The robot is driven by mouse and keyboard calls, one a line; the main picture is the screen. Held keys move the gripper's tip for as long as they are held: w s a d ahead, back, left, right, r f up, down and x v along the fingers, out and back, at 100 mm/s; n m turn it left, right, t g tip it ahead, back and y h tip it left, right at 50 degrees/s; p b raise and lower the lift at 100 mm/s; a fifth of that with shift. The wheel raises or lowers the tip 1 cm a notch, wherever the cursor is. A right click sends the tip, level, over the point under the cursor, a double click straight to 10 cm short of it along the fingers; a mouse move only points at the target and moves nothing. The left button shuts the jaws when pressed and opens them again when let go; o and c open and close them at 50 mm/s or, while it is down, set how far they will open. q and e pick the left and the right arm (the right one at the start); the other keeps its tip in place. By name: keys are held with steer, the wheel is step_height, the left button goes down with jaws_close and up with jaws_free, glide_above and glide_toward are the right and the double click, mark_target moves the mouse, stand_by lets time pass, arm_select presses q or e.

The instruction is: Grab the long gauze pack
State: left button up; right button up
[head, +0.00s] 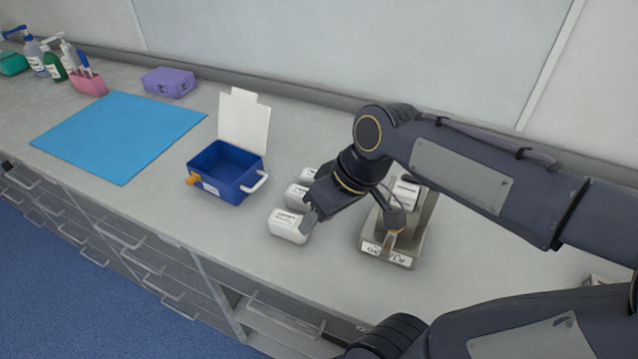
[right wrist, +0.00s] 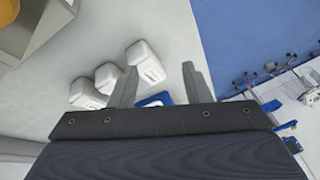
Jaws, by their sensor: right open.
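Three white gauze packs with dark print stand in a row on the counter. The front pack (head: 287,226) is nearest the counter's edge, the middle pack (head: 296,196) is behind it, and the back pack (head: 309,174) is partly hidden by my arm. Their print is too small to read, so I cannot tell which is the long one. My right gripper (head: 311,217) is open, close beside the front pack on its right. My left gripper is not in view.
A blue box (head: 222,172) with a raised white lid stands left of the packs. A metal holder (head: 388,252) with another white pack (head: 405,194) stands to the right. A blue mat (head: 120,135), purple pack (head: 168,82) and bottles (head: 53,62) are farther left.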

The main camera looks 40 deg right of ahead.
mark_target(306, 177)
steer(key=w+d+n+g+h, duration=0.1)
steer(key=w+d+n, duration=0.1)
steer(key=w, duration=0.3)
steer(key=w+d+f+n+g+h+b, duration=0.1)
steer(key=w+d+g, duration=0.1)
steer(key=w+d, duration=0.3)
steer(key=w+d+f+n+g+h, duration=0.1)
steer(key=w+d+n+g, duration=0.1)
steer(key=w, duration=0.4)
steer(key=shift+w+d+n+h, duration=0.15)
steer(key=shift+d+h, duration=0.05)
steer(key=shift+d, duration=0.25)
steer(key=shift+w+d+n+h, duration=0.15)
steer(key=shift+d+h, duration=0.05)
steer(key=shift+d, duration=0.25)
steer(key=shift+d+f+b, duration=0.1)
steer(key=shift+f+b, duration=0.15)
steer(key=shift+b, duration=0.05)
steer(key=f, duration=0.7)
steer(key=shift+s+d+f, duration=0.1)
steer(key=shift+s+d, duration=0.25)
steer(key=shift+f, duration=0.2)
steer(key=c, duration=0.6)
